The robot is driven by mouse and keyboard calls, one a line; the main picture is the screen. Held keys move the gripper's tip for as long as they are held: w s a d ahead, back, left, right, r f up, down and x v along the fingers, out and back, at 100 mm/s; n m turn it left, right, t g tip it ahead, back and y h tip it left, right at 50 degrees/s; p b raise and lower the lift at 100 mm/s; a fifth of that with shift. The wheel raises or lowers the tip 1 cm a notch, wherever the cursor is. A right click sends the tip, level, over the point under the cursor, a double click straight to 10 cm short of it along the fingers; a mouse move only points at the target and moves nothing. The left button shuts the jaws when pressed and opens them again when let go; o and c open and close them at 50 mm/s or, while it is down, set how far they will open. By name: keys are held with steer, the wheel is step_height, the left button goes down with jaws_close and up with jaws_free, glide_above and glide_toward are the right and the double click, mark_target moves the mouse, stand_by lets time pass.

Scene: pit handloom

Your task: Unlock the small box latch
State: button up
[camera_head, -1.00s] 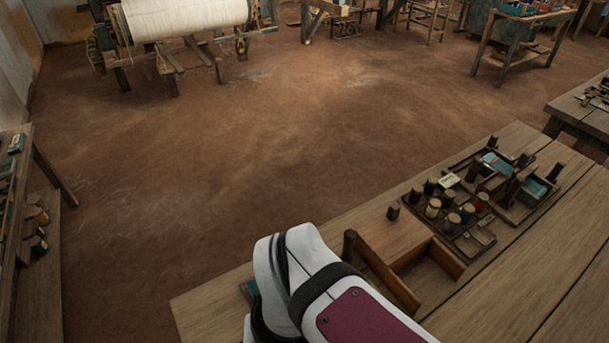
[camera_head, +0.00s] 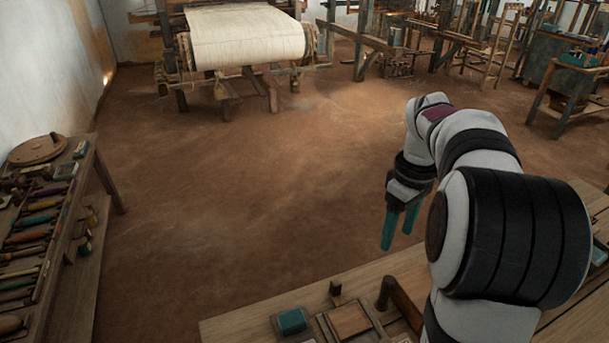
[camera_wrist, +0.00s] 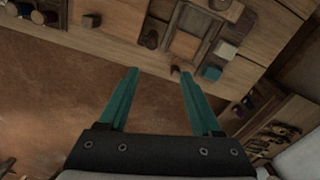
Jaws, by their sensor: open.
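My gripper (camera_head: 399,236) hangs over the open floor beyond the table edge, its two teal fingers pointing down. In the wrist view (camera_wrist: 159,73) the fingers are spread apart with nothing between them. I cannot make out a latch clearly.
A teal-topped block (camera_head: 292,321) and a small dark peg (camera_head: 335,288) are near the box on the wooden table (camera_head: 235,328). A tool bench (camera_head: 85,215) stands at left, a loom with white cloth (camera_head: 247,38) at the back. The floor between is clear.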

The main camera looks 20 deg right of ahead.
mark_target(390, 279)
steer(key=shift+n, duration=0.3)
steer(key=f, duration=0.5)
steer(key=d+f, duration=0.1)
steer(key=f, duration=1)
steer(key=shift+w+d+f, duration=0.1)
steer(key=shift+d, duration=0.3)
jaws_close()
